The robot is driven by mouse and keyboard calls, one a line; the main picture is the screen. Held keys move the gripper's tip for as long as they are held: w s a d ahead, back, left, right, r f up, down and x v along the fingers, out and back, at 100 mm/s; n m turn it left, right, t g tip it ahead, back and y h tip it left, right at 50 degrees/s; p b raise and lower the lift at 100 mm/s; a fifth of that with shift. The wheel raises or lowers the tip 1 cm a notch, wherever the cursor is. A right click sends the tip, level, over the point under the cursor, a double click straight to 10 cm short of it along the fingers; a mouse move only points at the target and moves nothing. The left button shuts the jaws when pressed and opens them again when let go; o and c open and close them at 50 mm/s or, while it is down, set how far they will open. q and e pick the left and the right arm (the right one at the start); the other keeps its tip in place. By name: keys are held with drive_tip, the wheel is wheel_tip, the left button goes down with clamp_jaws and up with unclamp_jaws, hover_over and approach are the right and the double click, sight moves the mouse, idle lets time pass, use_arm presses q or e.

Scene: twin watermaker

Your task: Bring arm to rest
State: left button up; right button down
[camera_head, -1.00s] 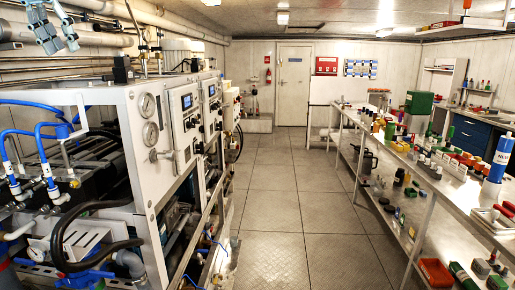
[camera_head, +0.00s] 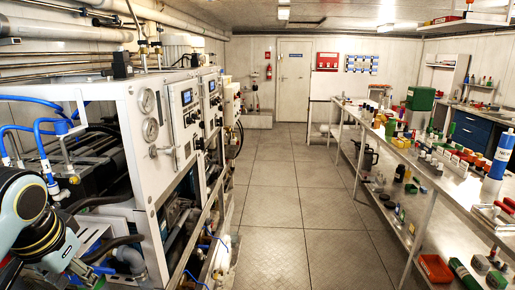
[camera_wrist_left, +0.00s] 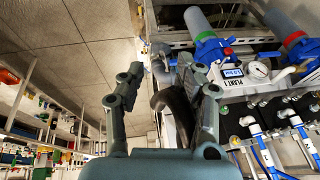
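My left arm (camera_head: 35,215) comes in at the lower left of the head view, in front of the white machine frame. My left gripper (camera_head: 88,272) is low at its end, small and partly lost against the hoses there. In the left wrist view the two fingers of my left gripper (camera_wrist_left: 167,82) stand apart with nothing held between them. A dark hose (camera_wrist_left: 178,105) shows behind the gap; I cannot tell how far behind. My right gripper is not in view.
The watermaker machine (camera_head: 185,140) with gauges and blue hoses fills the left side. A long metal workbench (camera_head: 400,155) with bottles and tools runs along the right. The tiled aisle (camera_head: 285,200) between them is clear to the door (camera_head: 293,80).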

use_arm(q)
drive_tip(key=s+d+f, duration=0.1)
drive_tip(key=s+d, duration=0.1)
drive_tip(key=s, duration=0.8)
drive_tip(key=s+d+f, duration=0.1)
drive_tip(key=s+d, duration=0.1)
drive_tip(key=s, duration=0.9)
wheel_tip(320, 180, down, 39)
drive_tip(key=s+a+g+b, duration=0.2)
drive_tip(key=a+b, duration=0.1)
drive_tip(key=b, duration=1.1)
drive_tip(key=s+f+b, duration=0.3)
drive_tip(key=s+f, duration=0.3)
drive_tip(key=f, duration=0.3)
drive_tip(key=s+f+b, duration=0.4)
drive_tip(key=s+f, duration=0.2)
drive_tip(key=f, duration=0.3)
drive_tip(key=s+f+n+b, duration=0.1)
drive_tip(key=s+f+b, duration=0.2)
drive_tip(key=s+f, duration=0.3)
wheel_tip(320, 180, down, 3)
drive_tip(key=shift+a+f+g+h+b, duration=0.1)
drive_tip(key=shift+a+g+h+b, duration=0.2)
drive_tip(key=shift+g, duration=0.1)
